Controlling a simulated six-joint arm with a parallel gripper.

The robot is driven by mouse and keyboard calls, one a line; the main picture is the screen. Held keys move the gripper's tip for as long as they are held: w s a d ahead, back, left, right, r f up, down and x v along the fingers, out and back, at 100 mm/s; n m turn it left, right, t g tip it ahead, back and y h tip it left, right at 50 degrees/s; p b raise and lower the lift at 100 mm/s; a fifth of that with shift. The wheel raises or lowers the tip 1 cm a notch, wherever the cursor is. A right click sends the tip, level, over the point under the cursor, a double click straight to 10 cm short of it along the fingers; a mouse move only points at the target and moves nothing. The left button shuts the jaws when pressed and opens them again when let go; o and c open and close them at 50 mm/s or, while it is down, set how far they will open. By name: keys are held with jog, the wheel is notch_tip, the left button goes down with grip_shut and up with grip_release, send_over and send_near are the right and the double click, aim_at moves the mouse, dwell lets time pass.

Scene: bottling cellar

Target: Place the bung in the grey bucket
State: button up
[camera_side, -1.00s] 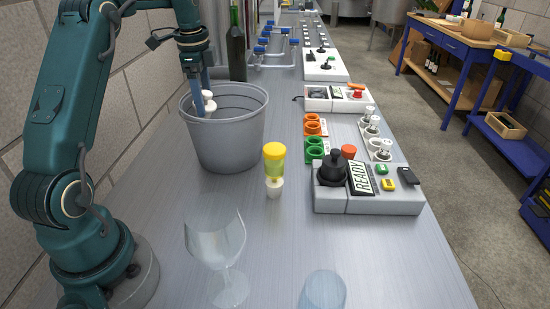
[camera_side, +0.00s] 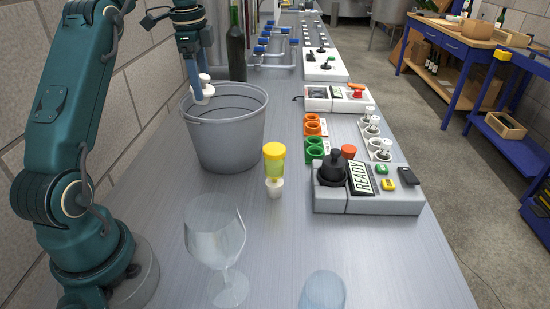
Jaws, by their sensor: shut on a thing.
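The grey bucket (camera_side: 230,145) stands upright on the metal bench, left of centre, near the wall. My gripper (camera_side: 197,92) is at the bucket's back left, with its fingers at about rim height. It is shut on the white bung (camera_side: 204,90), which has a rounded, stepped shape. The bung shows at the back left part of the bucket's mouth. I cannot tell how far it is over the opening. The bucket's floor is hidden by its front wall.
A dark bottle (camera_side: 236,52) stands just behind the bucket. A yellow-capped container (camera_side: 274,164) is to its right, with a clear wine glass (camera_side: 215,240) in front. A control box (camera_side: 368,190) and orange and green rings (camera_side: 313,143) are further right.

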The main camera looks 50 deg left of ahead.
jog(key=shift+w+a, duration=0.15)
jog(key=shift+w, duration=0.15)
jog(key=shift+w+d+f+n+t+h, duration=0.15)
jog(key=shift+w+d+f+n, duration=0.05)
jog(key=shift+w+f+n, duration=0.25)
jog(key=shift+w+d+f+n+t+h, duration=0.15)
jog(key=shift+w+d+f+n, duration=0.05)
jog(key=shift+w+f+n, duration=0.2)
jog(key=d+f+n, duration=0.1)
jog(key=f, duration=0.3)
jog(key=d+f+n+t, duration=0.1)
jog(key=f, duration=0.3)
jog(key=d+f+n, duration=0.1)
jog(key=f, duration=0.3)
jog(key=shift+w+f+n+t+h, duration=0.2)
jog(key=shift+f+n+t+h, duration=0.1)
jog(key=shift+t, duration=0.1)
jog(key=shift+f, duration=0.1)
jog(key=o, duration=1.5)
